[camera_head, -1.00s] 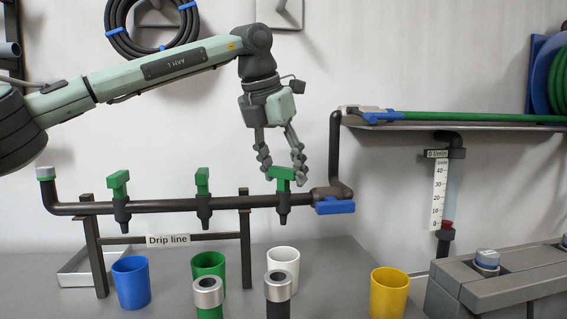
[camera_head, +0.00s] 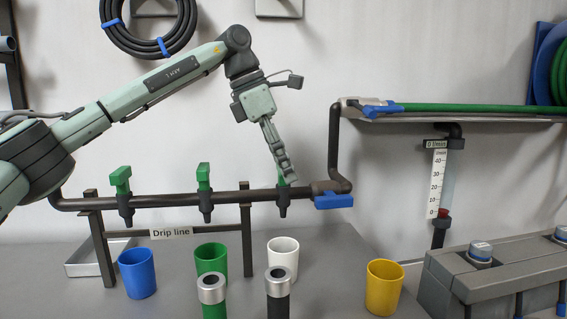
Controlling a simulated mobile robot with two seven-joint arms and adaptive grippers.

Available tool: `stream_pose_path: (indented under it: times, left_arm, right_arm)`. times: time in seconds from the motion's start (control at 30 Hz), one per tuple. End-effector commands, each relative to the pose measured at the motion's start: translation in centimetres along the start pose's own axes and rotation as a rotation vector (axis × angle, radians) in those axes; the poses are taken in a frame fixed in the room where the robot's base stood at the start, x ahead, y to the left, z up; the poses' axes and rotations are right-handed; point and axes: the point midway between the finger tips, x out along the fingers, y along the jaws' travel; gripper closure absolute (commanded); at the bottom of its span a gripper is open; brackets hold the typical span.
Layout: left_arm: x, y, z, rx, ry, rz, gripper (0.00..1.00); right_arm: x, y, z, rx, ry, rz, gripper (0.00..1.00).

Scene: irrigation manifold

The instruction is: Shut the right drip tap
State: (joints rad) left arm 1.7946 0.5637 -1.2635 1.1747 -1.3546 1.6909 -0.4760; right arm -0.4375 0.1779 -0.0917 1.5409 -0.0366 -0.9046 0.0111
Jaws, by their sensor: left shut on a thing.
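The right drip tap (camera_head: 283,208) sits on the dark drip line pipe (camera_head: 228,197), above the white cup. Its green handle is almost wholly hidden behind my fingers, so I cannot tell its exact angle. My left gripper (camera_head: 287,176) reaches down from the upper left, tilted, and is shut on this handle. The middle tap (camera_head: 204,178) and the left tap (camera_head: 122,180) show upright green handles. My right gripper is not in view.
Blue (camera_head: 137,273), green (camera_head: 211,260), white (camera_head: 283,258) and yellow (camera_head: 384,287) cups stand on the bench. A blue-handled valve (camera_head: 333,201) is close right of the tap. A flow gauge (camera_head: 437,185) hangs farther right.

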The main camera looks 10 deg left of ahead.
Motion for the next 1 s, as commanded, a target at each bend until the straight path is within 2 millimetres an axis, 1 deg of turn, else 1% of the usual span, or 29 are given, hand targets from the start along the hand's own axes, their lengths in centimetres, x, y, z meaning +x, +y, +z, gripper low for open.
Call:
stream_pose_path:
  times: [0.23, 0.67, 0.7, 0.83, 0.87, 1.0]
  left_arm:
    - [0.06, 0.00, -0.06, 0.055, 0.003, -0.022, 0.77]
    - [0.05, -0.02, 0.00, 0.065, 0.002, -0.025, 0.77]
    - [0.05, -0.02, 0.00, 0.065, 0.001, -0.025, 0.46]
    - [0.04, -0.02, 0.01, 0.063, 0.001, -0.025, 0.30]
    - [0.04, -0.01, 0.01, 0.063, 0.001, -0.025, 0.28]
    - [0.03, 0.00, 0.00, 0.062, 0.001, -0.025, 0.28]
  right_arm:
    - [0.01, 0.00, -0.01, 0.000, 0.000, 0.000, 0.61]
    - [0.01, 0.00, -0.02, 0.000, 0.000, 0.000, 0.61]
    - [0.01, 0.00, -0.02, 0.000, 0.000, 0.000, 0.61]
    - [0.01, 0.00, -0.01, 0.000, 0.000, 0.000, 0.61]
    - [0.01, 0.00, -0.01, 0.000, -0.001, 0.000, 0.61]
    - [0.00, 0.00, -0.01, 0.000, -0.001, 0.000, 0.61]
